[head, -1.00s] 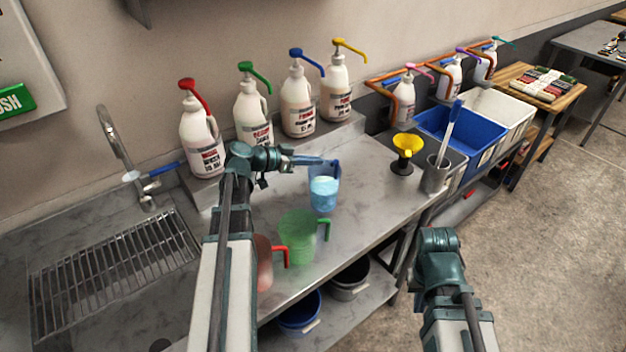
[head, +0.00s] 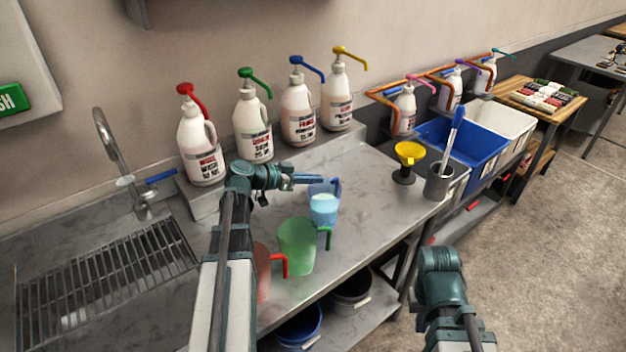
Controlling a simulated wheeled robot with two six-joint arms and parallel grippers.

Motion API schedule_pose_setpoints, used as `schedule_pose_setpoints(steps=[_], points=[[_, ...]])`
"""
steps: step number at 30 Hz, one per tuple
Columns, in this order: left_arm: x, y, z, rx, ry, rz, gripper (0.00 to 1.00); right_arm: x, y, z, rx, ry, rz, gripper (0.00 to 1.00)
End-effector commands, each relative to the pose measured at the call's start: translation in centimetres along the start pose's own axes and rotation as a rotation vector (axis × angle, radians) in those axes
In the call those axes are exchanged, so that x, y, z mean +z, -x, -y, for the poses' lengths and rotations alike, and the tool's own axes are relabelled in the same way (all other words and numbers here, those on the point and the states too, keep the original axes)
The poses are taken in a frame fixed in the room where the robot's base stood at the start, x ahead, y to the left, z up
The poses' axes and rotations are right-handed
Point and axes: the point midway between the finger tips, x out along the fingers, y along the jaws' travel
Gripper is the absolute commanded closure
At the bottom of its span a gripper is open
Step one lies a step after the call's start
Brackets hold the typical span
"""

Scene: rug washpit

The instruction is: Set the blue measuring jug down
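The blue measuring jug (head: 323,210) is upright above or on the steel bench, with light blue liquid in it. My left gripper (head: 314,180) reaches across from the left at the jug's rim and handle, and appears shut on the handle side. The fingertips are small and partly merge with the blue handle. I cannot tell whether the jug's base touches the bench. My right gripper (head: 440,262) is at the lower right, in front of the bench and away from the jug; its fingers are hidden.
A green jug (head: 296,246) and a red jug (head: 262,272) stand nearer on the bench (head: 375,205). A yellow funnel (head: 409,154) and a grey pot (head: 439,184) stand to the right. Several pump bottles line the ledge behind. Bench right of the blue jug is clear.

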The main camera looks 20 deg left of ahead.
Motion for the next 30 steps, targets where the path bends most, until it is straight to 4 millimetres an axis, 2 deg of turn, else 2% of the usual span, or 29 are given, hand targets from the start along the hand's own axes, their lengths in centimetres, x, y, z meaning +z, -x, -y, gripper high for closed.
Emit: schedule_pose_setpoints(steps=[1, 4, 5, 16, 30], points=[[0.0, 0.0, 0.0, 0.000, -0.001, 0.003, 0.86, 0.0, 0.0, 0.0, 0.000, 0.000, 0.000, 1.00], [0.0, 0.0, 0.0, 0.001, -0.001, 0.003, 0.68, 0.0, 0.0, 0.0, 0.000, 0.000, 0.000, 1.00], [0.0, 0.0, 0.0, 0.001, -0.001, 0.003, 0.66, 0.0, 0.0, 0.0, 0.000, 0.000, 0.000, 1.00], [-0.4, 0.5, -0.1, 0.000, 0.000, 0.003, 0.66, 0.0, 0.6, -0.1, 0.000, 0.000, 0.000, 1.00], [-0.5, 9.5, -0.1, -0.002, 0.000, 0.002, 0.66, 0.2, 4.1, -0.4, 0.000, 0.000, 0.000, 1.00]])
